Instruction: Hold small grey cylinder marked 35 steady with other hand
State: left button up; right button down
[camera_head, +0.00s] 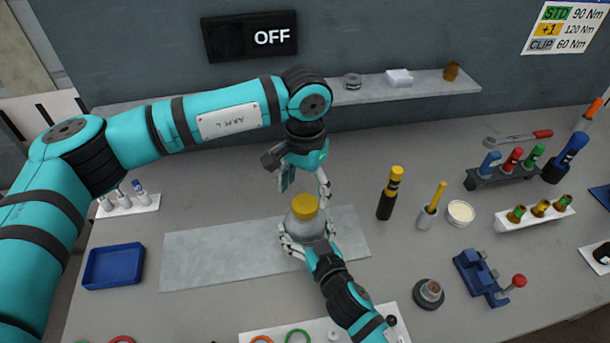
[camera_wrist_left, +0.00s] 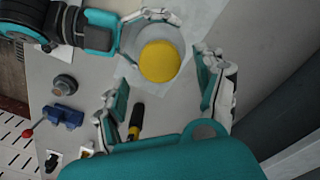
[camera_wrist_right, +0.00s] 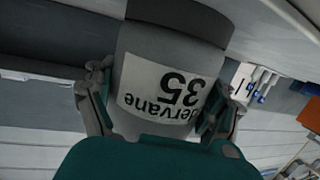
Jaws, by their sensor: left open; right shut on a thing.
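The grey cylinder (camera_head: 305,228) with a yellow cap (camera_head: 304,207) is upright over the grey plate (camera_head: 215,253) in the head view; its base is hidden. Its white label, reading 35, appears upside down in the right wrist view (camera_wrist_right: 165,92). My right gripper (camera_head: 307,236) is shut on the cylinder's body, with fingers on both sides. My left gripper (camera_head: 304,189) is open and empty, just behind and above the cap. In the left wrist view, the cap (camera_wrist_left: 160,61) lies beyond the open left fingers (camera_wrist_left: 163,98), apart from them.
A black bottle with a yellow top (camera_head: 388,194) and a grey tube with a yellow stick (camera_head: 431,207) stand to the right. A blue tray (camera_head: 113,266) is at left. A blue fixture (camera_head: 480,277) is at front right. The plate's left half is clear.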

aim_at(305, 203)
pick_arm(q)
jog(key=shift+f, duration=2.2)
